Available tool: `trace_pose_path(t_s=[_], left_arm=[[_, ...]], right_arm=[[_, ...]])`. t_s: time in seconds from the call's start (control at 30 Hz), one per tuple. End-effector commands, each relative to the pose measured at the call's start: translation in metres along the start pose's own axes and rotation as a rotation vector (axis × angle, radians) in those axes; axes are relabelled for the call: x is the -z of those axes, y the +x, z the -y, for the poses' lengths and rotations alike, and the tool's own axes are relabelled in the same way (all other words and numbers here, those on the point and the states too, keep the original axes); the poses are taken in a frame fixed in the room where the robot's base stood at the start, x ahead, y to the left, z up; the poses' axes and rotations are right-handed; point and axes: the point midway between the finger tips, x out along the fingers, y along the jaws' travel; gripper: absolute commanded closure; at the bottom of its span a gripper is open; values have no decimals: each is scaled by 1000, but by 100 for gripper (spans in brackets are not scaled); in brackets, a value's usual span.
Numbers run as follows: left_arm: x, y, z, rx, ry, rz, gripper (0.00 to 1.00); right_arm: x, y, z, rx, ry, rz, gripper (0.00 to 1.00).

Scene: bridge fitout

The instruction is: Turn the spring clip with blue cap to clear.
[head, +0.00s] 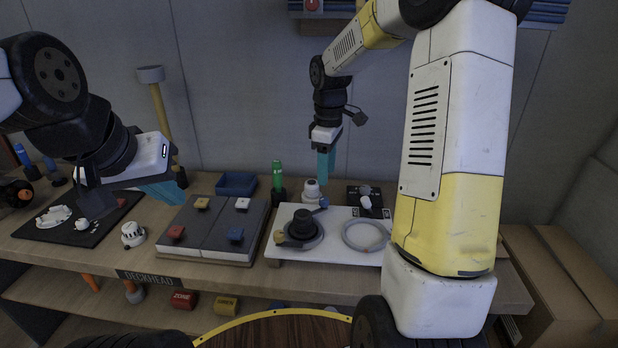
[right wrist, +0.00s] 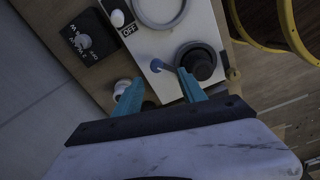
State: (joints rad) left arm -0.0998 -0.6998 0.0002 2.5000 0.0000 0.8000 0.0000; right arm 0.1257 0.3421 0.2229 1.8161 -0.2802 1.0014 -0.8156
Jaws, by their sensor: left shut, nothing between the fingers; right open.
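The spring clip with the blue cap (head: 323,202) is on the far right side of a black round fitting (head: 303,225) on a white board (head: 345,212). In the right wrist view the blue clip (right wrist: 158,66) sticks out from the fitting's grey collar, over the board. A second clip with a yellow-orange cap (head: 280,237) is at the fitting's near left. My right gripper (head: 324,178) is open and empty, pointing down above the board's back edge; its fingertips (right wrist: 160,88) lie either side of the blue clip in its view, apart from it. My left gripper (head: 172,198) is shut and empty over the bench's left part.
A pale ring (head: 366,234) lies on the board's right. A white dome (head: 312,190) and a black switch panel (head: 364,194) stand behind. A grey panel (head: 205,245) with several coloured caps, a green bottle (head: 277,176) and a blue tray (head: 237,183) are left. Cardboard boxes (head: 545,265) stand right.

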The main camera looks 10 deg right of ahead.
Motion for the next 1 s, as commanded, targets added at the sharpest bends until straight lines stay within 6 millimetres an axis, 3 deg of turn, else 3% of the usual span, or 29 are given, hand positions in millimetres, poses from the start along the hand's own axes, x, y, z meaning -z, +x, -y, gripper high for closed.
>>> trace_pose_path(t_s=[0.27,0.6,1.0], left_arm=[[0,0,0,0,0,0,100],[0,0,0,0,0,0,100],[0,0,0,0,0,0,100]], right_arm=[[3,28,-6,22,-43,13,52],[2,80,-5,21,-41,12,52],[2,90,-5,19,-40,11,52]])
